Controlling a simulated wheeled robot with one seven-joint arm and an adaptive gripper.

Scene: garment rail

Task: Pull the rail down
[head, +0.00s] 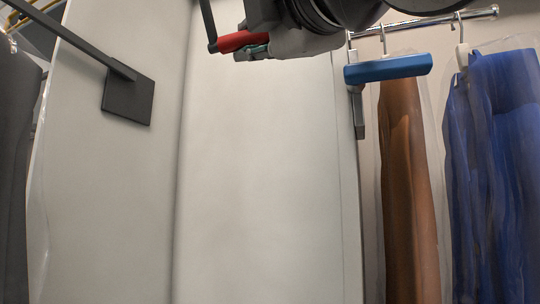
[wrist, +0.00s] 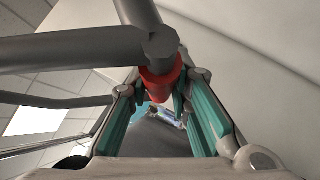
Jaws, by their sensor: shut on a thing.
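The red handle (head: 241,40) is at the top of the head view, at the lower end of a dark rod (head: 208,22). It also shows in the wrist view as a red grip (wrist: 160,82) between the teal finger pads, below grey tubes (wrist: 80,49). My gripper (head: 256,46) comes from the upper right and is shut on the red handle. It also shows in the wrist view (wrist: 160,98). The upper part of the rail is out of the head view, and the fingers hide part of the handle.
A dark bar with a square plate (head: 128,97) is at the left, by pale wardrobe panels (head: 260,180). At the right a chrome rod (head: 430,22) holds a blue hanger piece (head: 388,69), a brown garment (head: 405,180) and a blue garment (head: 495,170). A dark garment (head: 14,170) hangs at far left.

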